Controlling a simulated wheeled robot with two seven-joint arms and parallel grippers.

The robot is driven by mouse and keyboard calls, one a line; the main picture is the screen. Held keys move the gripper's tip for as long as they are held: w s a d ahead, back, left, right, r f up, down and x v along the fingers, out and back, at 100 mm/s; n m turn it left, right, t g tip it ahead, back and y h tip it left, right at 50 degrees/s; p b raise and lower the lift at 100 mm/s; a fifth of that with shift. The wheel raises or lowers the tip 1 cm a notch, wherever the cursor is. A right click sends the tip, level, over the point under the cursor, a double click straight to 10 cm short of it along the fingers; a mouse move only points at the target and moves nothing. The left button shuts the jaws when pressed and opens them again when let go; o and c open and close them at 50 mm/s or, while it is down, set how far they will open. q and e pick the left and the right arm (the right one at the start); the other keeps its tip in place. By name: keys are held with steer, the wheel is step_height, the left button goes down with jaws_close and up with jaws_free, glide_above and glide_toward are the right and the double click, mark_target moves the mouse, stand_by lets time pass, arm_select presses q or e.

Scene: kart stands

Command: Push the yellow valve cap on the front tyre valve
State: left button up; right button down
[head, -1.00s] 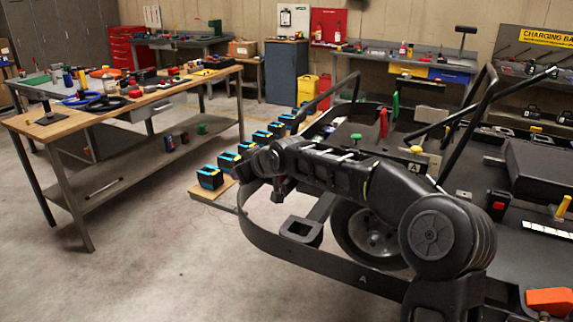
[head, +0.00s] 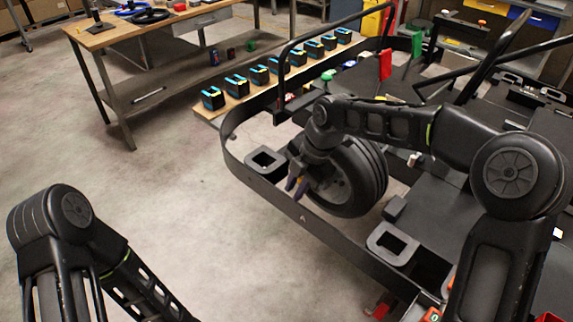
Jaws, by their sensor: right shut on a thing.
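The front tyre (head: 372,180) is a black wheel on the near side of the kart, in the middle of the head view. My right gripper (head: 297,187) points down at the left side of this wheel, close beside its grey hub (head: 338,190). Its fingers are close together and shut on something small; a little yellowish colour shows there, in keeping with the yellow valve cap. The cap's outline and the tyre valve cannot be made out at this size. My left arm is at the bottom left, and its gripper is out of the frame.
The kart's black side rail (head: 330,232) runs in front of the wheel. Several black-and-blue batteries (head: 259,75) stand on a low wooden board behind. A workbench (head: 150,30) is at the back left. The floor (head: 190,190) left of the kart is clear.

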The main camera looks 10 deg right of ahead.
steer(key=shift+a+n+h, duration=0.25)
steer(key=shift+n+h, duration=0.05)
steer(key=shift+n, duration=0.1)
steer(key=shift+r, duration=0.1)
steer(key=shift+w+d+f+p, duration=0.2)
steer(key=shift+w+d+p, duration=0.05)
steer(key=shift+w+d, duration=0.4)
steer(key=shift+w+d+f+p, duration=0.25)
steer(key=shift+w+d, duration=0.3)
steer(key=shift+d, duration=0.25)
steer(key=shift+w+d+f+p, duration=0.2)
steer(key=shift+w+d+p, duration=0.05)
steer(key=shift+w+d, duration=0.4)
steer(key=shift+w+d+f+t, duration=0.15)
steer(key=shift+w+d+t, duration=0.2)
steer(key=shift+d, duration=0.2)
stand_by(0.8)
steer(key=shift+s+a, duration=0.15)
stand_by(0.4)
stand_by(1.3)
steer(key=shift+w, duration=0.2)
stand_by(0.4)
